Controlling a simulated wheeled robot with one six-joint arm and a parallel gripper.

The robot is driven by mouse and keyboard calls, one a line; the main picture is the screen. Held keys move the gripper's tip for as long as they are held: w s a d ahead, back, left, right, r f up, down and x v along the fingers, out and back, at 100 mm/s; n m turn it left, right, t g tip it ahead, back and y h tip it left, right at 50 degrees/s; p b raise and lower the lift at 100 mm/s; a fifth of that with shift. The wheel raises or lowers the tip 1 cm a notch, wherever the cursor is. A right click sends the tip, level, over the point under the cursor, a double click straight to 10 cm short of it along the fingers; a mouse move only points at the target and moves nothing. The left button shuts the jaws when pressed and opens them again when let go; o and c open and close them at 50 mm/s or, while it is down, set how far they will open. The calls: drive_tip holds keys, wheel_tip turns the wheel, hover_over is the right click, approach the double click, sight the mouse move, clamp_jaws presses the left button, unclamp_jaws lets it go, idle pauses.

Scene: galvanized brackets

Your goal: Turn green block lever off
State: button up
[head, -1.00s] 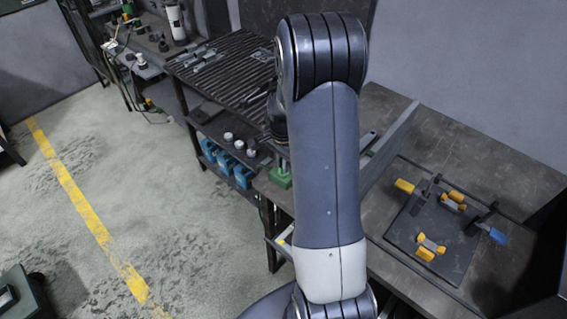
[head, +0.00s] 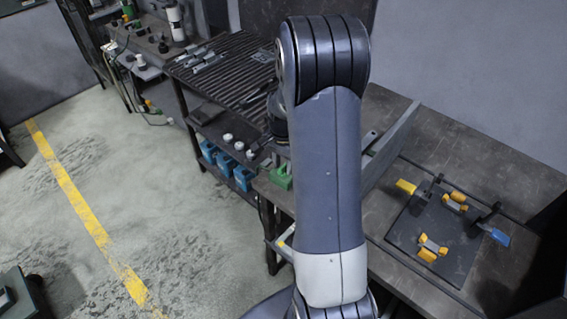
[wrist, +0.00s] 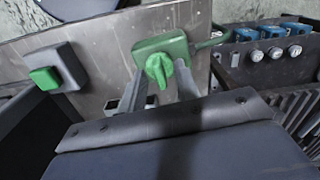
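The green block (wrist: 178,45) is mounted on a grey metal panel at the top centre of the wrist view. A green knob-like lever (wrist: 158,70) sits on its front, and a green bar (wrist: 210,43) reaches right from it. My gripper (wrist: 160,88) is open, its two grey fingers apart below the block, one on each side of the lever's lower end. I cannot tell whether they touch it. In the head view the green block (head: 281,177) shows partly beside my arm, which hides my gripper.
A green square button (wrist: 45,77) on a grey box is left of the block. White-topped knobs (wrist: 275,53) and blue bins (wrist: 290,30) lie to the right. The bench at right holds a dark plate (head: 455,262) with yellow and blue clamps. The floor at left is mostly open.

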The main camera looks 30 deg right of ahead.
sight(284, 166)
wheel_tip(284, 166, up, 11)
drive_tip(key=b, duration=0.1)
idle(0.5)
drive_tip(key=shift+f, duration=0.2)
wheel_tip(284, 166, down, 11)
drive_tip(key=shift+r+p, duration=0.2)
drive_tip(key=shift+p, duration=0.35)
drive_tip(key=shift+m, duration=0.3)
